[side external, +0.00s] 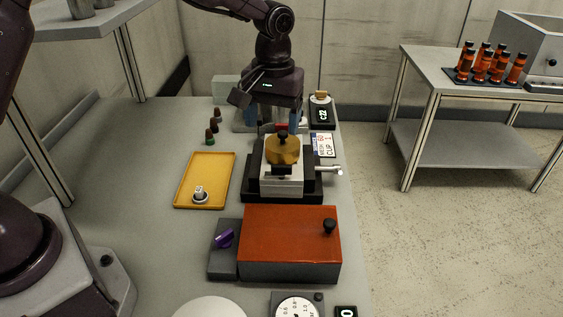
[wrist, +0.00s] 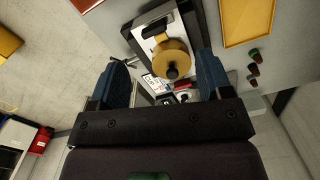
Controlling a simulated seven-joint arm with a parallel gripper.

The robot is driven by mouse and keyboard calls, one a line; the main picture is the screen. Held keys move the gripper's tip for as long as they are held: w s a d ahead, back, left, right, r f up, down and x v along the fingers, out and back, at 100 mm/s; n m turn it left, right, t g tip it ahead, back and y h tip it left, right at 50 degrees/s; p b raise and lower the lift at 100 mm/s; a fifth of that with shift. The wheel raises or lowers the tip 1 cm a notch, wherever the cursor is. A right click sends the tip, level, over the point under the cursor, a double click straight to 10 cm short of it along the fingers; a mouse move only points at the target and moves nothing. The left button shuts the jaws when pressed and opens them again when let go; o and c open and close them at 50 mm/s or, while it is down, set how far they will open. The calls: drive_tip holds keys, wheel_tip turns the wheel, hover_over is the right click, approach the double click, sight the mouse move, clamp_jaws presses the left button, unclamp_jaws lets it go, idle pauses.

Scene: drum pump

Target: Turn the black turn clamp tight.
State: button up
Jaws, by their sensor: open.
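A round yellow pump part (side external: 283,152) sits on a grey block (side external: 282,186) in a black fixture. A black knob (side external: 282,134) stands on top of it, and a small black piece (side external: 281,170) is at its front edge. I cannot tell which black part is the turn clamp. In the wrist view the yellow part (wrist: 168,52), the knob (wrist: 172,73) and the black piece (wrist: 154,30) show beyond my fingers. My gripper (side external: 271,120) is open and empty, behind the yellow part in the side view. It also shows in the wrist view (wrist: 163,66), its blue fingers well apart.
A silver handle (side external: 331,170) sticks out to the fixture's right. A yellow tray (side external: 205,178) with a small metal part lies left. A red-topped box (side external: 289,235) stands in front. Several small bottles (side external: 211,134) stand at the back left. The bench's left side is mostly clear.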

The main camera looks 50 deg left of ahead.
sight(281, 165)
drive_tip(key=f+n, duration=0.1)
drive_tip(key=f, duration=0.2)
drive_tip(key=w+f+n, duration=0.1)
drive_tip(key=f, duration=0.3)
drive_tip(key=w+f+n, duration=0.1)
drive_tip(key=f, duration=0.3)
drive_tip(key=shift+d+f, duration=0.1)
drive_tip(key=shift+f, duration=0.15)
drive_tip(key=c, duration=0.9)
